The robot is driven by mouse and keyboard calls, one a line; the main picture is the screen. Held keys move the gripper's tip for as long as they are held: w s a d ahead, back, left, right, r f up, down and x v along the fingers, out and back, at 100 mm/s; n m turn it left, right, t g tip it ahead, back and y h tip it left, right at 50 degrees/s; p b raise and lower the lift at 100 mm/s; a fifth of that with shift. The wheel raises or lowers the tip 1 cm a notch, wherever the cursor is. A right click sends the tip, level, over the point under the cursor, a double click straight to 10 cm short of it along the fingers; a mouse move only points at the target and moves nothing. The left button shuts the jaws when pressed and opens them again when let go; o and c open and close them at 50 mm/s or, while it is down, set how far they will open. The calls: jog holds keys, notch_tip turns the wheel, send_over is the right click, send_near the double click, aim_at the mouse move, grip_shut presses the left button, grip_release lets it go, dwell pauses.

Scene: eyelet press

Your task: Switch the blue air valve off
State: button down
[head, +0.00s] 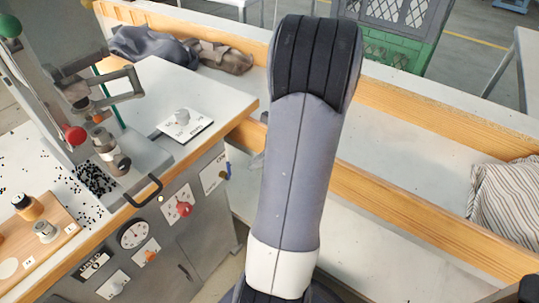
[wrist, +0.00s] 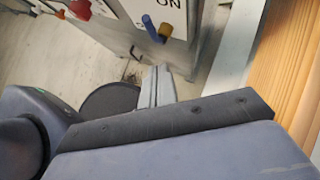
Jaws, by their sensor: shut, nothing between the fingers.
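The blue air valve (head: 228,170) is on the side of the machine cabinet, near its right corner, beside a white label plate. In the wrist view its blue handle (wrist: 149,25) slants up and left from a brass-coloured body (wrist: 165,31). The word ON shows on the plate (wrist: 176,7) above it. My gripper (wrist: 157,72) is shut and empty, its grey fingers pointing toward the valve from below in the wrist view, apparently apart from it. In the head view my arm hides most of the gripper.
A red knob (head: 183,209), a gauge (head: 133,233) and an orange knob (head: 151,256) are on the same cabinet face. A black bar handle (head: 146,192) juts out above them. A wood-edged bench (head: 400,210) runs close along the right. Floor shows between cabinet and bench.

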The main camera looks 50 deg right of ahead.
jog(key=w+a, duration=0.2)
jog(key=w, duration=0.1)
jog(key=shift+w+a+f, duration=0.2)
jog(key=shift+w+a, duration=0.05)
jog(key=shift+a, duration=0.1)
